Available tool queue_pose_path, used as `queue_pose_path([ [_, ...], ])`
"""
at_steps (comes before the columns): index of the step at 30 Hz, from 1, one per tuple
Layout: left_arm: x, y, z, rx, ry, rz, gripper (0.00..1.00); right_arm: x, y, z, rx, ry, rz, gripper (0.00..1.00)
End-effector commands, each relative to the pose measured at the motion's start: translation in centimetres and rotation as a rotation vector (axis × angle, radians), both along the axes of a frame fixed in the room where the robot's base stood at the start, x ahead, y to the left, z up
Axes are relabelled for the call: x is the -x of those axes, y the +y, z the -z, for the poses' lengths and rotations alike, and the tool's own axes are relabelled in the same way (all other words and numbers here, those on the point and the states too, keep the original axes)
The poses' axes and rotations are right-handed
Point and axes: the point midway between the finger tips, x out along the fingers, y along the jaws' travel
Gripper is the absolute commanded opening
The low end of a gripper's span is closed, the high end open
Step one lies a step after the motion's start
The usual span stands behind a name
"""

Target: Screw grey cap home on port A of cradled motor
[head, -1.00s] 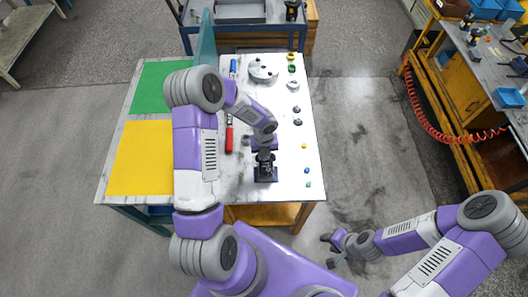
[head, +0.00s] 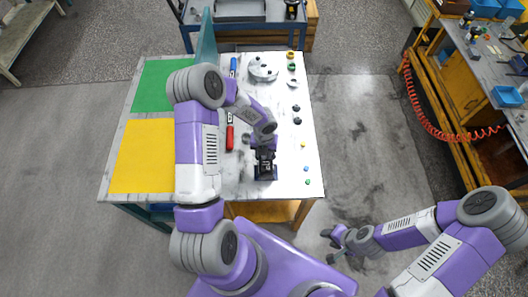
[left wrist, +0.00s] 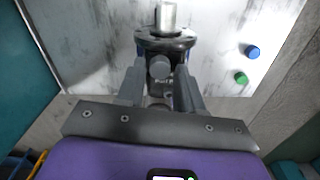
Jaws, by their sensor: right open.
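The motor (head: 265,172) is a dark body in a blue-black cradle near the table's front edge. In the left wrist view its dark flange (left wrist: 178,42) and silver shaft (left wrist: 167,17) point away from me. My left gripper (head: 264,155) is over the motor from behind in the head view. In the left wrist view its fingers (left wrist: 160,78) stand apart on either side of a small grey round piece (left wrist: 159,67), seemingly the cap. I cannot tell whether they touch it. The port under it is hidden. My right gripper (head: 330,247) is open and empty, off the table.
A grey round plate (head: 263,68), coloured rings (head: 291,66), dark knobs (head: 297,114) and small coloured caps (head: 306,169) lie along the table's right side. A red-handled tool (head: 230,138) lies left of the motor. Yellow (head: 142,156) and green (head: 162,86) mats cover the left.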

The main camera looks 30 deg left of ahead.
Motion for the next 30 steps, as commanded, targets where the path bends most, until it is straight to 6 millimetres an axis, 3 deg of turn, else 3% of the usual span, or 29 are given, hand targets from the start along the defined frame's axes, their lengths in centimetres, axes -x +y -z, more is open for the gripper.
queue_pose_path([
  [7,-0.1,0.1,0.1,-0.002,-0.002,-0.094,0.36,0.0,0.0,0.6,0.000,0.000,0.000,0.43],
  [21,-0.1,0.0,0.1,-0.001,-0.003,-0.851,0.36,0.0,0.0,4.8,0.000,0.000,0.000,0.43],
  [30,0.0,0.0,-0.1,0.000,0.000,-0.904,0.36,0.0,0.0,4.7,0.000,0.000,0.000,0.43],
])
